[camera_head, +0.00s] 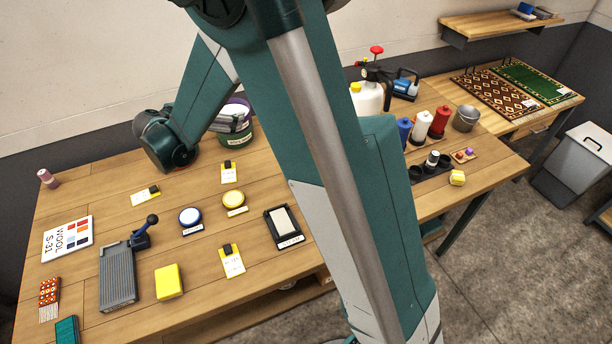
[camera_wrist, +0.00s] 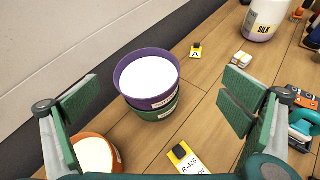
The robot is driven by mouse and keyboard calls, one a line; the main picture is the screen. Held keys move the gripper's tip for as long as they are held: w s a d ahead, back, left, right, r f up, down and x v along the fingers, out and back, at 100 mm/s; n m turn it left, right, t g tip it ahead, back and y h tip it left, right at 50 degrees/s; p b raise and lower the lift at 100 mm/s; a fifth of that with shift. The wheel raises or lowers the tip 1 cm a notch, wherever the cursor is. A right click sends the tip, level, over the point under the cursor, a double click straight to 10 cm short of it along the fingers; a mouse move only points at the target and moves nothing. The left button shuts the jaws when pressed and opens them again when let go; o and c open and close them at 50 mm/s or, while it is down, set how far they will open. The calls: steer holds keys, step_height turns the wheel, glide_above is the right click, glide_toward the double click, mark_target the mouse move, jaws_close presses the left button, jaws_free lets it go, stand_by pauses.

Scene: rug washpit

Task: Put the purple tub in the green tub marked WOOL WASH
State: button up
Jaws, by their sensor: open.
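The purple tub (camera_wrist: 139,99) is upright, with a pale fill inside. It sits nested in the mouth of the green tub (camera_wrist: 148,116), its upper wall and rim showing above the green rim. Both have white labels, too small to read. In the head view, the purple tub (camera_head: 238,102) and green tub (camera_head: 240,138) stand at the table's back, partly hidden by my arm. My gripper (camera_wrist: 160,95) is open and empty, its fingers apart on either side of the picture, clear of the purple tub. It also shows beside the tubs in the head view (camera_head: 228,122).
An orange tub (camera_wrist: 94,156) with pale fill stands lower left in the wrist view. A white tub marked SILK (camera_wrist: 262,20) is at upper right. A yellow R-426 card (camera_wrist: 186,158) lies close by. The wall runs behind the tubs.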

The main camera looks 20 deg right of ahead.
steer(key=s+d+r+m+g+y, duration=0.1)
steer(key=s+d+r+m, duration=0.25)
steer(key=s, duration=0.35)
steer(key=s+d+r+m+y, duration=0.2)
steer(key=s+d+m, duration=0.2)
steer(key=s, duration=0.3)
steer(key=s+d+r+m+g+y, duration=0.1)
steer(key=s+d+r+m, duration=0.25)
steer(key=s, duration=0.35)
steer(key=s+f+m+y, duration=0.1)
steer(key=s+m+y, duration=0.1)
steer(key=s+m, duration=0.5)
steer(key=s+d+f+m+y, duration=0.1)
steer(key=s+m+y, duration=0.2)
steer(key=s+m, duration=0.4)
steer(key=s, duration=0.9)
steer(key=shift+s+f, duration=0.3)
steer(key=shift+s, duration=0.05)
